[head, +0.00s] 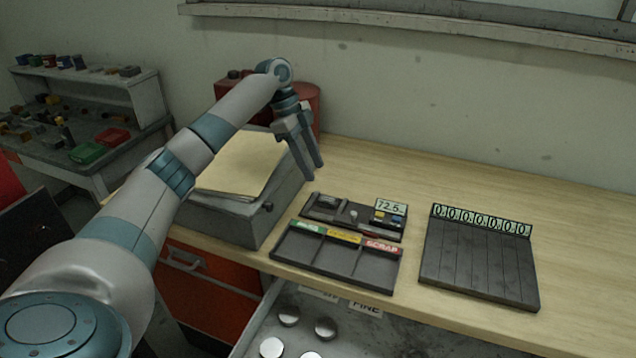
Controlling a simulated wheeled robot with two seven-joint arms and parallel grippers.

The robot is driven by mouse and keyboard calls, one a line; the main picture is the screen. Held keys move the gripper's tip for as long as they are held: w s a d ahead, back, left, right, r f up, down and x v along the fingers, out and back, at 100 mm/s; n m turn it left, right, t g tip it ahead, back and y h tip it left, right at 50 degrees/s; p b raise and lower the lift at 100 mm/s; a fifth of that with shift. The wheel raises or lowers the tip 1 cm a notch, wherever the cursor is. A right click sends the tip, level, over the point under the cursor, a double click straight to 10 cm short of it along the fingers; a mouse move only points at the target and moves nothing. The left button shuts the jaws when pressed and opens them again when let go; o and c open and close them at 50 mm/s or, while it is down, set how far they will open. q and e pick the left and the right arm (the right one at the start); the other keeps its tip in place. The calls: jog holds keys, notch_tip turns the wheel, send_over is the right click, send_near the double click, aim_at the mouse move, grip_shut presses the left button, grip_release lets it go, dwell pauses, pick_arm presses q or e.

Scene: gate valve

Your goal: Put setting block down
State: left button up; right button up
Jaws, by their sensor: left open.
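My left gripper (310,172) hangs with its fingers pointing down, above the table behind the gauge unit. Its fingers are apart, and I see nothing between them. The dark gauge unit (335,216) has a display reading 72.5, coloured buttons and small parts on its top. I cannot make out for certain which piece, if any, is the setting block. A dark three-compartment tray (335,262) with green, yellow and red labels lies in front of the unit; its compartments look empty. My right gripper is not in view.
A slotted dark board (478,262) with a row of number labels lies at the right. A grey box with papers (235,215) stands at the left, a red container (305,100) behind. An open drawer (400,335) below holds several metal discs. The table's back right is clear.

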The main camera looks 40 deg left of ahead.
pick_arm(q)
jog(key=shift+v, duration=1.25)
